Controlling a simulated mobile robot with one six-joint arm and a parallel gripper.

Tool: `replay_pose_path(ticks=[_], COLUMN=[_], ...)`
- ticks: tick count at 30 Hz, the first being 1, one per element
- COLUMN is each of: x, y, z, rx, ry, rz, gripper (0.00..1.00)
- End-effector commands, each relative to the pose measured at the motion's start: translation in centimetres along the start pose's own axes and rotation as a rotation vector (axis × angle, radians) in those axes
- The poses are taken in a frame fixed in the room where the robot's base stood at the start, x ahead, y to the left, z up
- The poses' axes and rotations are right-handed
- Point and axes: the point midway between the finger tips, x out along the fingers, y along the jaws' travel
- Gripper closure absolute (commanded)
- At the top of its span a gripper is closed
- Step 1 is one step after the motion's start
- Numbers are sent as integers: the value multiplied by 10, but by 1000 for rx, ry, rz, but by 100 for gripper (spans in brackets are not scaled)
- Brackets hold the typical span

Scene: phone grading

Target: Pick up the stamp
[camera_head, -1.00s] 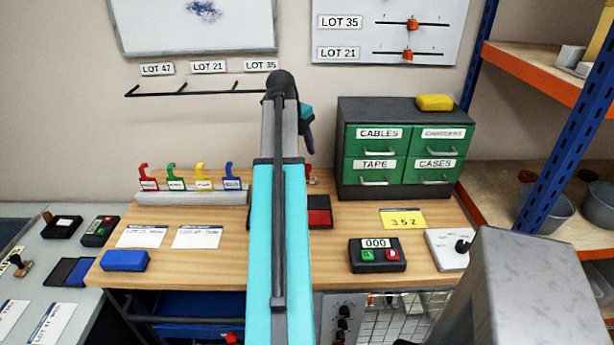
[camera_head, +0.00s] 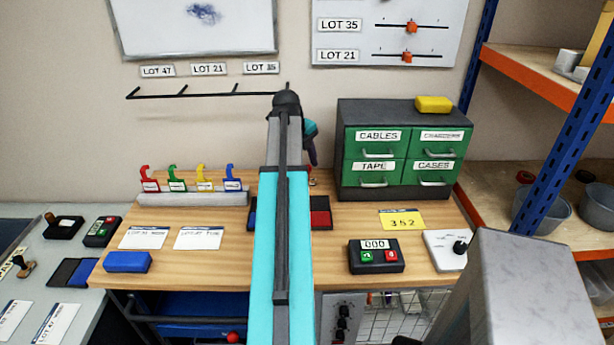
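My arm stretches forward over the middle of the wooden workbench (camera_head: 215,270). Only a teal and dark purple part of its far end shows beside the arm; the gripper's fingers cannot be made out. Just below that part, a small brownish-red thing (camera_head: 312,181) stands on the bench, mostly hidden; I cannot tell if it is a stamp or if my gripper touches it. A red and black ink pad (camera_head: 320,213) lies in front of it.
A green drawer cabinet (camera_head: 405,103) stands right of my arm. A rack of coloured hooks (camera_head: 193,198), white cards (camera_head: 144,238) and a blue block (camera_head: 128,262) are left.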

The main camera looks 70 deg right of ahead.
Motion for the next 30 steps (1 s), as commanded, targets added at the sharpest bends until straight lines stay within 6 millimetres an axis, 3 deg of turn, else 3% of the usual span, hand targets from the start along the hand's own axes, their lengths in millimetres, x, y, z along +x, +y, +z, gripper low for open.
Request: replay_pose_path(ticks=[17,18,25,30], x=[2,2,2,1], y=[0,0,1,1], z=[0,0,1,1], rx=[-1,-1,-1,-1], ry=[0,0,0,0], rz=[0,0,0,0], gripper=[55,57,96,99])
